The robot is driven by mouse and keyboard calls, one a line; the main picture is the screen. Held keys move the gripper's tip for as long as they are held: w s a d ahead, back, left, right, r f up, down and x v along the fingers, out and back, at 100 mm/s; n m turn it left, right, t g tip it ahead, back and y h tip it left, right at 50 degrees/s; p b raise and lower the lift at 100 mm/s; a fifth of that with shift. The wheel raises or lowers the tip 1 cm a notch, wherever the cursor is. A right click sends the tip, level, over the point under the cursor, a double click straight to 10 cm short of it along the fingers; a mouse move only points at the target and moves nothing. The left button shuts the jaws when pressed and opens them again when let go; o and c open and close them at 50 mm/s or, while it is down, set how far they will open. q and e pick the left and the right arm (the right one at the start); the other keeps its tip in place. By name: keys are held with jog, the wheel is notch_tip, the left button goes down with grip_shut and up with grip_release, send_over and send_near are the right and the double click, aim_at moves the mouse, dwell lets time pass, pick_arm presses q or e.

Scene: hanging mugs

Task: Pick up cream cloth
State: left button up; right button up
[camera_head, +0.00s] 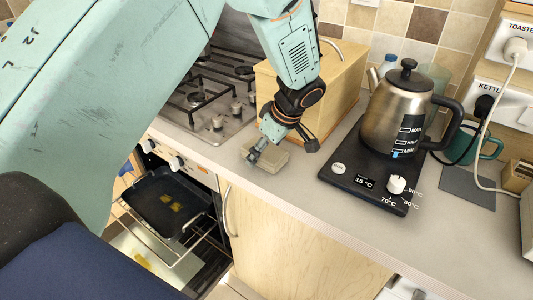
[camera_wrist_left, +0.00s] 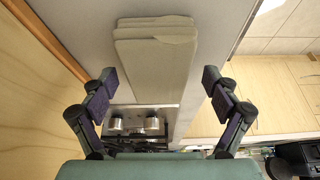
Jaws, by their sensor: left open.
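The cream cloth (camera_head: 270,160) lies folded on the grey counter, near its front edge, between the hob and the kettle base. In the left wrist view the cloth (camera_wrist_left: 153,60) shows as a layered, folded stack ahead of the fingers. My left gripper (camera_head: 282,150) is just above and beside the cloth in the head view and hides part of it. In the left wrist view my left gripper (camera_wrist_left: 160,82) is open, with its fingers wide apart and nothing held between them. My right gripper is not in view.
A steel kettle (camera_head: 400,115) stands on its black base (camera_head: 370,175) to the right. A wooden box (camera_head: 335,85) stands behind the cloth. The gas hob (camera_head: 200,115) is at left, above an open oven with a black tray (camera_head: 168,200).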

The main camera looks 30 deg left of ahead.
pick_arm(q)
jog(key=shift+w+a+f, duration=0.2)
jog(key=shift+a+f, duration=0.1)
jog(key=shift+f, duration=0.1)
jog(key=shift+s+d+r+b, duration=0.1)
jog(key=shift+s+d+b, duration=0.05)
jog(key=shift+d+b, duration=0.2)
jog(key=shift+a+f, duration=0.2)
jog(key=shift+a, duration=0.1)
jog(key=shift+d+r, duration=0.15)
jog(key=shift+d, duration=0.05)
jog(key=c, duration=0.5)
jog(key=shift+a, duration=0.1)
jog(key=c, duration=0.7)
